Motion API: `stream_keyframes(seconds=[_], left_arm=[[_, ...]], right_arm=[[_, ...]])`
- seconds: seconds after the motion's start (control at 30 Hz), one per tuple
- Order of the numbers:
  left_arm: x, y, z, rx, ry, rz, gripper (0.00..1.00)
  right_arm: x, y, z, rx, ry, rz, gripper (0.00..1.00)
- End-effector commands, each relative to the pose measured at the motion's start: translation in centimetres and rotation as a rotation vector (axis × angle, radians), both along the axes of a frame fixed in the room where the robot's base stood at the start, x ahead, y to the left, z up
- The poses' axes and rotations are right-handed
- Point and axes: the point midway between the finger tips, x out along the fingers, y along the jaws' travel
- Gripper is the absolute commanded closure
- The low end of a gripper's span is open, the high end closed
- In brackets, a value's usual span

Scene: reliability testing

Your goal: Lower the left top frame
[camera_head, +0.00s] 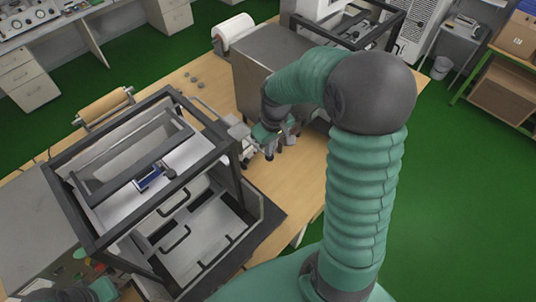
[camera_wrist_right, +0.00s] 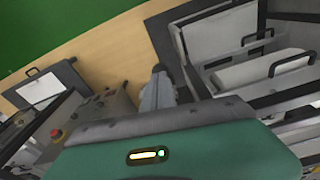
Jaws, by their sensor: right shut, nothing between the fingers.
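The left top frame (camera_head: 130,228) is a dark rectangular frame on the left machine, standing above its pale trays and black handles. It looks raised on dark posts, but its exact height is hard to judge. My right gripper (camera_head: 272,150) is beside the frame's right side, over the wooden bench. It is shut and empty; its grey fingers (camera_wrist_right: 158,88) show in the right wrist view. Contact with the frame cannot be made out. A dark joint and teal part of my left arm show at the bottom left of the head view; the left fingers are not distinguishable.
A grey metal box (camera_head: 262,68) stands behind my right arm, with another dark-framed machine (camera_head: 365,30) beyond it. A paper roll (camera_head: 104,104) lies behind the left machine. Several small dark pieces lie on the wooden bench (camera_head: 185,72).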

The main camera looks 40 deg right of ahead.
Motion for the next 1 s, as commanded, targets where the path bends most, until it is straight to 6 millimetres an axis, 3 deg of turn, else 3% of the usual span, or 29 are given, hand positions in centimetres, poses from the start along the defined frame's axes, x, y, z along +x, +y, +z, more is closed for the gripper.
stream_keyframes(seconds=[0.2,0.57,0.77,1.0], left_arm=[[0.0,0.0,0.0,0.0,0.0,0.0,1.0],[0.0,0.0,-0.2,0.0,0.0,0.0,1.0],[0.0,0.0,-1.9,0.0,0.0,0.0,1.0],[0.0,0.0,-1.2,0.0,0.0,0.0,1.0]], right_arm=[[0.0,0.1,-1.2,-0.001,0.001,0.0,1.0],[0.2,0.1,-1.6,0.001,0.003,0.001,1.0],[0.2,0.1,-3.9,0.0,0.002,0.001,1.0],[-0.3,0.1,-3.2,0.0,0.001,0.0,1.0]])
